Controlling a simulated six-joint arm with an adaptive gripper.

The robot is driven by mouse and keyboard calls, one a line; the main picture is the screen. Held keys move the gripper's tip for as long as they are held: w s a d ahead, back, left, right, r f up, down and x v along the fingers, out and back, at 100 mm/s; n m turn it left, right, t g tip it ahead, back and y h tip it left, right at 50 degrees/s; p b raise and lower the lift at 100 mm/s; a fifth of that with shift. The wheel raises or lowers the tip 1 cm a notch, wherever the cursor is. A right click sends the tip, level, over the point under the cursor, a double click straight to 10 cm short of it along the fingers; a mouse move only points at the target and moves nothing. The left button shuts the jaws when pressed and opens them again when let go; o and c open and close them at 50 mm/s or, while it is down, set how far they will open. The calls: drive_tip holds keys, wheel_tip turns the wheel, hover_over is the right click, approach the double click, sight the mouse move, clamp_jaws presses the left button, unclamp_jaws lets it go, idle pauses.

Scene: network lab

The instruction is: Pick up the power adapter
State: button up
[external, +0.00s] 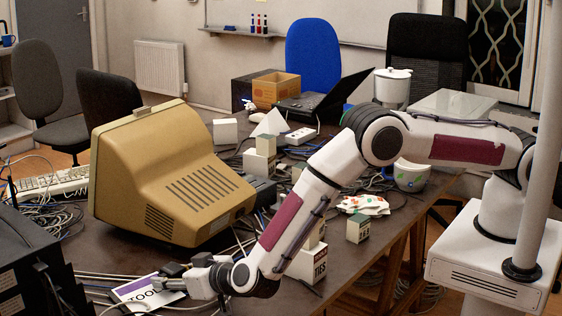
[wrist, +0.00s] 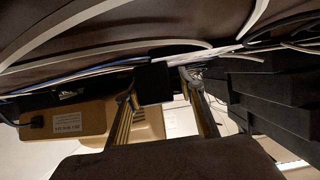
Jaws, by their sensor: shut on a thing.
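In the external view my gripper (external: 186,271) is low over the near left part of the table, beside a white sign reading "TOOL" (external: 140,293). A small black block, which looks like the power adapter (external: 173,269), is at its tip. In the wrist view the two fingers of my gripper (wrist: 162,92) stand on either side of the black adapter (wrist: 154,84). The gripper is shut on it. The adapter's far side is hidden, and I cannot tell whether it touches the table.
A large beige monitor (external: 165,170) stands just behind my gripper. Black stacked equipment (external: 38,262) is at the left edge, with loose cables (external: 50,218) nearby. White boxes, a laptop (external: 322,100) and more clutter fill the table's far part.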

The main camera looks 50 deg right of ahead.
sight(176, 263)
drive_tip(key=shift+r, duration=0.15)
drive_tip(key=shift+r, duration=4.85)
drive_tip(key=shift+w, duration=0.1)
